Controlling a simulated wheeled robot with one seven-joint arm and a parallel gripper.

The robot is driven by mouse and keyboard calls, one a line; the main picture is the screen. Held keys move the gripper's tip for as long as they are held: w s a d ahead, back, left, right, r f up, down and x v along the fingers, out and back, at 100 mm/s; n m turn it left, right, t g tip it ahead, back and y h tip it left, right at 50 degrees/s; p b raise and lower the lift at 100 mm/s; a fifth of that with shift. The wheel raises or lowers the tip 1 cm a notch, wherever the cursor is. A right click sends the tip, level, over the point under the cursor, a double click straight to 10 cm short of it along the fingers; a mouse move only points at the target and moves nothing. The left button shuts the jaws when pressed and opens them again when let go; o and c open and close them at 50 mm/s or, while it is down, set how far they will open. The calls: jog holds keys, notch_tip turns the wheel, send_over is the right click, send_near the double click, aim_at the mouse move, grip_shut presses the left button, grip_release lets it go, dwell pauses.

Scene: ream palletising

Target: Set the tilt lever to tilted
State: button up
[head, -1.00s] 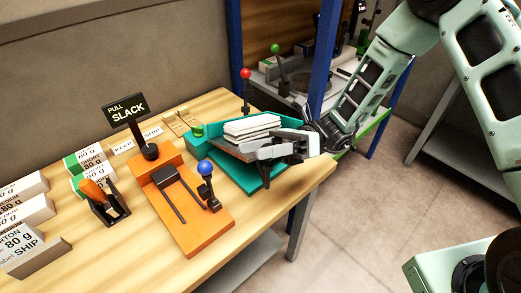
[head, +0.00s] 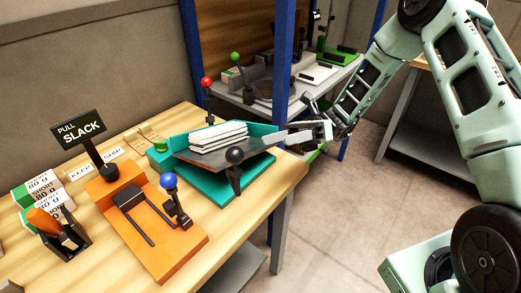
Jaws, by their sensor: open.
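The teal station (head: 196,180) on the wooden table carries a dark plate (head: 258,153) with a stack of white paper (head: 218,136). A black-knobbed lever (head: 235,156) stands at the plate's front edge, roughly upright, knob up. A red-knobbed lever (head: 207,84) stands upright behind the station. No label shows on either, so I cannot tell for certain which is the tilt lever. The plate sits above the teal base; its exact slope is hard to judge. My gripper (head: 292,134) is open and empty, right of the plate and apart from the black knob.
The orange fixture (head: 165,254) with a blue-knobbed lever (head: 169,182) stands front left. The "PULL SLACK" sign (head: 79,129) rises behind it. A blue post (head: 283,60) stands close behind my gripper. Another bench (head: 265,110) with a green-knobbed lever (head: 236,58) lies behind.

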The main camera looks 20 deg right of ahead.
jog(key=shift+v, duration=1.5)
jog(key=s+a+r+n+t+h, duration=0.1)
jog(key=s+a+n+t+h, duration=0.2)
jog(key=s+n+h, duration=0.6)
jog(key=s+a+r+n+t+h, duration=0.2)
jog(key=s+n+h, duration=0.7)
jog(key=n, duration=0.9)
jog(key=s+a+t, duration=0.2)
jog(key=s, duration=0.1)
jog(key=shift+s+a+n+h, duration=0.15)
jog(key=shift+s+n+h, duration=0.2)
jog(key=shift+n+h, duration=0.05)
jog(key=shift+r, duration=0.15)
